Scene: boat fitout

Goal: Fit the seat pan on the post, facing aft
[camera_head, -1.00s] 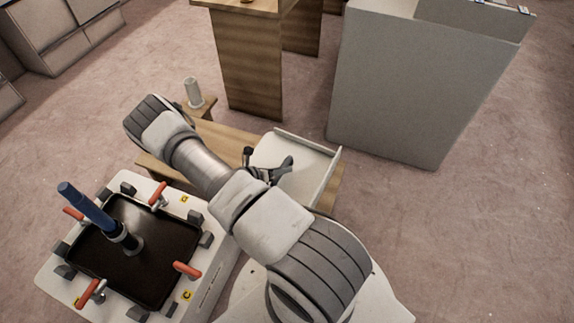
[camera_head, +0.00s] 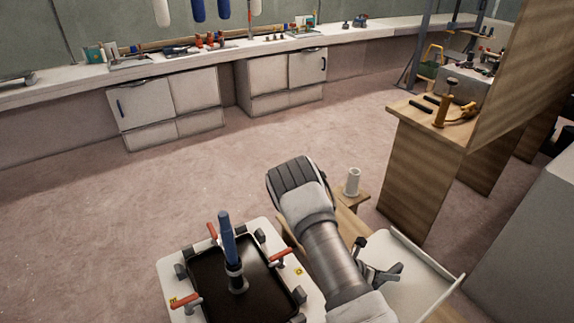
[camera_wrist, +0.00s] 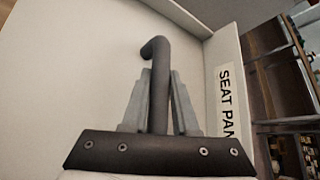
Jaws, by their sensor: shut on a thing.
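The white seat pan (camera_head: 420,290) has upturned edges and lies over the low wooden bench; in the wrist view a "SEAT PAN" label (camera_wrist: 226,100) is on its rim. My gripper (camera_head: 385,272) is at the pan's left part. In the wrist view its grey fingers are closed on both sides of a dark bent bar (camera_wrist: 158,55) over the pan, apparently its handle. Where the bar joins the pan is hidden. The post (camera_head: 228,240), blue on top with a dark collar, stands upright on a black plate (camera_head: 207,285), left of my arm.
Red-handled clamps (camera_head: 278,257) and dark blocks surround the black plate on a white base. A white cylinder (camera_head: 352,182) stands on a small wooden stand behind the bench. A wooden partition (camera_head: 425,165) and a grey box (camera_head: 530,255) are to the right. Open carpet lies behind the post.

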